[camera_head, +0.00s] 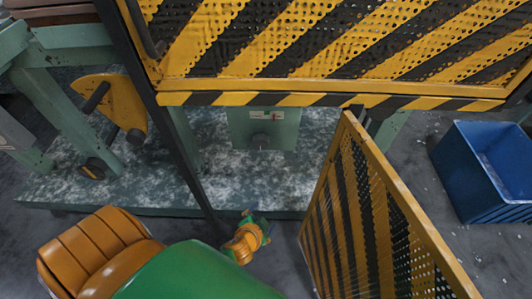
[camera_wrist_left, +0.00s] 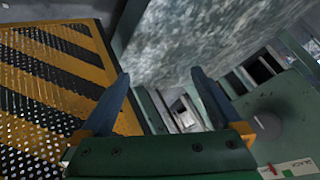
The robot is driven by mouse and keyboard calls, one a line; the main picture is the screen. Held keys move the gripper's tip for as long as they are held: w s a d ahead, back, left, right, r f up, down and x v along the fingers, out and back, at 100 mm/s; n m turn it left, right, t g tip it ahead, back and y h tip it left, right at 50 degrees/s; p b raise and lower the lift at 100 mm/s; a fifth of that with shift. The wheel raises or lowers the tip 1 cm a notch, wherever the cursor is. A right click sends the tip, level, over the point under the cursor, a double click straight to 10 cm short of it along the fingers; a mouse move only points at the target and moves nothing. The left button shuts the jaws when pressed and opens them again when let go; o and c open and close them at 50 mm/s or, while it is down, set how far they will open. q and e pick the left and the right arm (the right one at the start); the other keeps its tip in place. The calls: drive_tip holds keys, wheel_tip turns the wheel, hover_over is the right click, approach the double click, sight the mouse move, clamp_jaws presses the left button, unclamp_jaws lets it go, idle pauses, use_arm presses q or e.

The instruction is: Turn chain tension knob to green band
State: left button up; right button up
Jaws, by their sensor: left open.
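The chain tension knob (camera_head: 261,140) is a dark round knob on the front of a grey-green box (camera_head: 284,134), below a small pale label strip (camera_head: 264,115). In the left wrist view the knob (camera_wrist_left: 267,126) is at the right, and the label (camera_wrist_left: 292,168) with red and green marks is at the lower right edge. The knob's setting is too small to read. My left gripper (camera_head: 252,220) is low in the head view, in front of and below the knob, apart from it. In the wrist view its two fingers (camera_wrist_left: 160,92) are spread with nothing between them.
A yellow-black perforated guard (camera_head: 330,45) is above the box. An open mesh gate (camera_head: 350,200) stands close to the right of my left gripper. A dark post (camera_head: 172,130) is at the left. A blue bin (camera_head: 465,180) is at the far right.

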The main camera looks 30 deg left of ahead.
use_arm(q)
drive_tip(key=w+a+r+t+y+b, duration=0.2)
drive_tip(key=w+a+r+t+b, duration=0.15)
drive_tip(key=w+b, duration=0.35)
drive_tip(key=n+t+y+b, duration=0.1)
drive_tip(key=t+y+b, duration=0.3)
drive_tip(key=b, duration=0.2)
approach(260, 145)
drive_tip(key=w+f, duration=0.1)
drive_tip(key=w, duration=0.1)
drive_tip(key=w+a, duration=0.1)
drive_tip(key=w+a+r+p, duration=0.1)
drive_tip(key=shift+w+r+n+g+y, duration=0.2)
drive_tip(key=shift+w+n+g+y, duration=0.05)
drive_tip(key=shift+n+y, duration=0.05)
drive_tip(key=x, duration=0.4)
drive_tip(key=shift+w+a+f, duration=0.1)
drive_tip(key=shift+w+f, duration=0.15)
drive_tip(key=shift+p, duration=0.3)
drive_tip(key=c, duration=1.4)
use_arm(e)
drive_tip(key=w+f, duration=0.3)
drive_tip(key=f, duration=1)
drive_tip(key=shift+w+d, duration=0.15)
drive_tip(key=shift+d, duration=0.1)
